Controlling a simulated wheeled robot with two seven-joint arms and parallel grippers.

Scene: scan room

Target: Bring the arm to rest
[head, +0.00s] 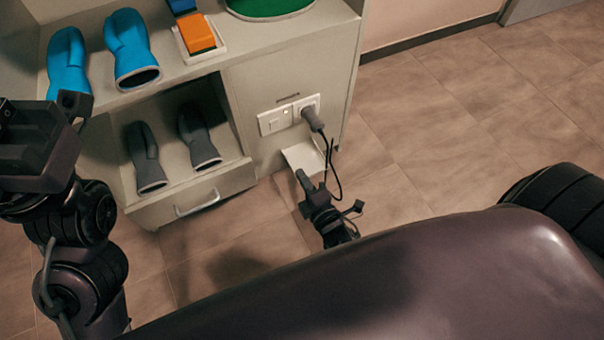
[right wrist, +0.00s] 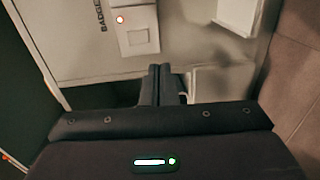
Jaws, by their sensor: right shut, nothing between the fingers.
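My right gripper (head: 304,180) is low in front of the cabinet (head: 285,80), below the wall socket and beside a small white ledge (head: 306,157). In the right wrist view, its two dark fingers (right wrist: 161,84) are together with nothing between them, facing the cabinet front. My right arm behind it is mostly hidden by my dark body. My left arm (head: 75,240) stands folded at the left edge of the head view. A dark block at its top is seen from above, and its fingers cannot be made out.
A grey plug (head: 313,119) with a black cable hangs from the socket, close to my right gripper. Blue mitts (head: 131,50) lie on the shelf. The tiled floor (head: 450,120) at right is clear.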

